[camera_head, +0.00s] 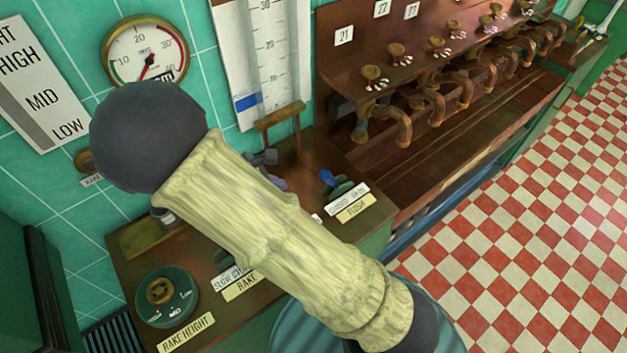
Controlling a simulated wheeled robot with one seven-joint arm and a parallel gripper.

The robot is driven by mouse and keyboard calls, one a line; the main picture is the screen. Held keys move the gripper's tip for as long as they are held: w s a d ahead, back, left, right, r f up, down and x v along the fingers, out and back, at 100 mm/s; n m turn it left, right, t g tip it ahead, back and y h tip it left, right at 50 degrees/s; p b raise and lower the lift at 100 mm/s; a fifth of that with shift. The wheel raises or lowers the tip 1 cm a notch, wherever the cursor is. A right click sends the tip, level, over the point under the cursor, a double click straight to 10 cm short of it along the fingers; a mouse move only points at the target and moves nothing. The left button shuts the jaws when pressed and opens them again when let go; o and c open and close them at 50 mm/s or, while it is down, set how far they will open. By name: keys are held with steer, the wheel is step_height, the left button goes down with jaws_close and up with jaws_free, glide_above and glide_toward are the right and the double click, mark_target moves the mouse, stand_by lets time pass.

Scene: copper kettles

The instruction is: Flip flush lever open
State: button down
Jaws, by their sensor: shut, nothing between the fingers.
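The flush lever (331,179) is a small blue handle on a dark green oval base, on the brown control panel at the picture's middle. A cream label reading FLUSH (355,207) lies just in front of it, with a white label above that is too small to read surely. The lever's exact setting is hard to tell. My pale, wood-like arm crosses the view from lower right to a dark ball joint at upper left. It hides part of the panel left of the lever. I cannot make out my gripper; nothing is seen touching the flush lever.
A rake height dial (166,296) sits at lower left. A purple part (274,182) and a dark grey piece (263,158) show beside my arm. A round gauge (146,52) hangs on the tiles. A rack of copper spouts (437,107) stands right; checkered floor (545,230) is clear.

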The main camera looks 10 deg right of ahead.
mark_target(331, 181)
steer(key=shift+d+f, duration=0.1)
steer(key=p+x, duration=0.1)
steer(key=x, duration=0.9)
steer(key=shift+p, duration=0.3)
steer(key=shift+w+d+r+p, duration=0.1)
steer(key=shift+d+r+p, duration=0.3)
steer(key=shift+d, duration=0.2)
steer(key=shift+w+d+r+p, duration=0.15)
steer(key=shift+d+r+p, duration=0.15)
steer(key=shift+d+r, duration=0.25)
steer(key=shift+w+d, duration=0.1)
steer(key=shift+d, duration=0.45)
steer(key=shift+r+p, duration=0.15)
steer(key=shift+p, duration=0.15)
steer(key=shift+w+d+r+y, duration=0.1)
steer(key=shift+w+d+y, duration=0.1)
steer(key=shift+y, duration=0.1)
